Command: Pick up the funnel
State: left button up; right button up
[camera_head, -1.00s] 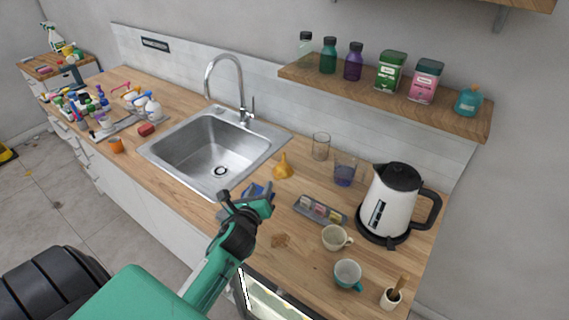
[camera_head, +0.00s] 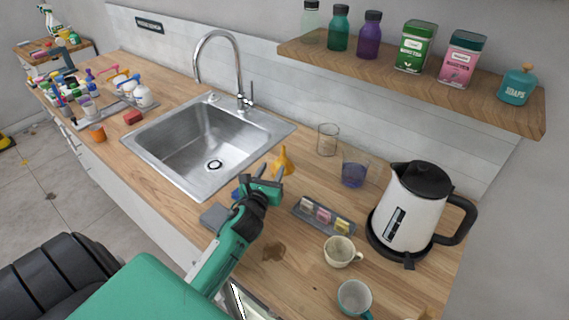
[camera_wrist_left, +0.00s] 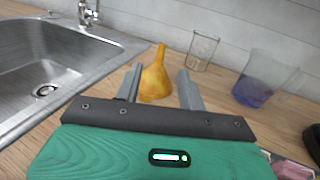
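The funnel (camera_head: 284,160) is orange-yellow and stands on the wooden counter with its narrow spout up, to the right of the sink. In the left wrist view the funnel (camera_wrist_left: 156,78) shows between and just beyond the two grey fingers. My left gripper (camera_head: 268,174) is open, with its fingers pointing at the funnel; it also shows in the left wrist view (camera_wrist_left: 160,82). The gripper hides the lower part of the funnel in the head view. I cannot tell whether a finger touches it. My right gripper is not in view.
The steel sink (camera_head: 207,146) lies left of the funnel. A clear glass (camera_head: 328,139) and a bluish glass (camera_head: 354,171) stand to its right. A small tray (camera_head: 323,216), cups (camera_head: 341,251) and a kettle (camera_head: 408,214) stand nearer and right.

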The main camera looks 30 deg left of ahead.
aim_at(283, 150)
pick_arm(q)
jog(key=p+x, duration=0.1)
jog(key=x, duration=0.6)
jog(key=shift+w+r+p, duration=0.1)
jog(key=shift+w+p, duration=0.1)
jog(key=shift+p, duration=0.1)
jog(key=shift+w+a+r, duration=0.1)
jog(key=shift+w+a, duration=0.05)
jog(key=shift+w, duration=0.4)
jog(key=shift+f+p+x, duration=0.15)
jog(key=shift+p+x, duration=0.35)
jog(key=shift+x, duration=0.65)
jog(key=shift+f+p+x, duration=0.15)
jog(key=shift+p+x, duration=0.3)
jog(key=shift+x, duration=0.7)
grip_shut()
